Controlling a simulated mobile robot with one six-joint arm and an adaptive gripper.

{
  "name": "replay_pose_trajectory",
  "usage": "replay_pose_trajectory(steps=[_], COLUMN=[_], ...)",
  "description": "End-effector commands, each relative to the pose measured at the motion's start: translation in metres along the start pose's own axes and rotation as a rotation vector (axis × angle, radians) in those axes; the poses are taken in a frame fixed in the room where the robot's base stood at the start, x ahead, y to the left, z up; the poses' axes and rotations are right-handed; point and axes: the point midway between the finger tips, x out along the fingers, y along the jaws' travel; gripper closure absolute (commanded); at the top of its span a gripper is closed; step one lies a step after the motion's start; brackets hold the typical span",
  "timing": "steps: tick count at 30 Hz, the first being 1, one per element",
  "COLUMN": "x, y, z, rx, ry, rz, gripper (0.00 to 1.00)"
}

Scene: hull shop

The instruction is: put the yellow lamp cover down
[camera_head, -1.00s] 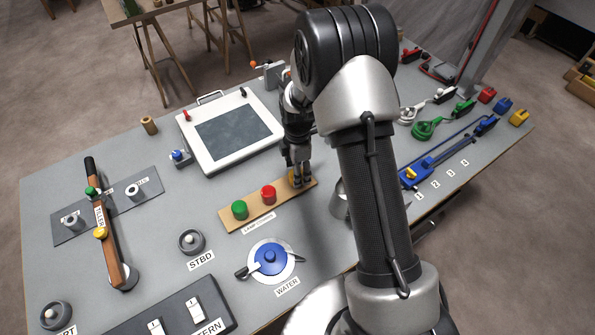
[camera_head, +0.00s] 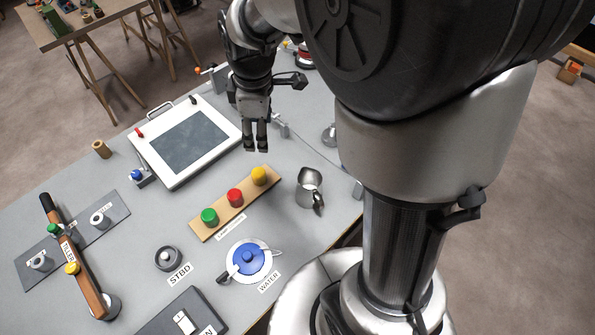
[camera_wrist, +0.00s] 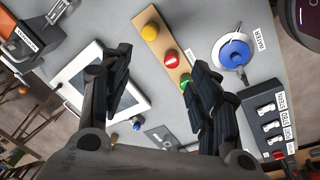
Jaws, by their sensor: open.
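The yellow lamp cover (camera_head: 259,175) stands upright at the far right end of the wooden lamp board (camera_head: 222,214). The red cover (camera_head: 235,197) and the green cover (camera_head: 209,216) stand beside it on the same board. My gripper (camera_head: 257,150) is open and empty, raised above the table behind the board and apart from the yellow cover. In the wrist view the yellow lamp cover (camera_wrist: 150,32) lies beyond the open fingers (camera_wrist: 160,85), with nothing between them.
A white framed panel (camera_head: 172,180) lies left of my gripper. A metal jug (camera_head: 309,188) stands right of the board, and the blue-lidded WATER fitting (camera_head: 248,262) is in front. A wooden tiller (camera_head: 78,258) is at left.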

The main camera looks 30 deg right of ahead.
Motion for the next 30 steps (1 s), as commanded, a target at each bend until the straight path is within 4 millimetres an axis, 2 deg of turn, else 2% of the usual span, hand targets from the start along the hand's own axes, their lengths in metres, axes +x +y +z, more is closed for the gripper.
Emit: replay_pose_trajectory(steps=[1,3,6,10,15,18,22,30], x=[-0.025,-0.051,-0.081,-0.107,-0.118,-0.119,-0.119,-0.119], y=[-0.013,-0.033,-0.064,-0.105,-0.148,-0.162,-0.169,-0.17], z=[0.007,0.018,0.035,0.058,0.081,0.089,0.093,0.093], rx=[0.086,0.222,0.414,0.658,0.909,0.999,1.052,1.058], ry=[0.017,0.038,0.075,0.132,0.2,0.226,0.24,0.241], rz=[0.027,0.054,0.087,0.119,0.139,0.142,0.142,0.142], gripper=[0.44,0.44,0.44,0.44,0.44,0.44,0.44,0.44])
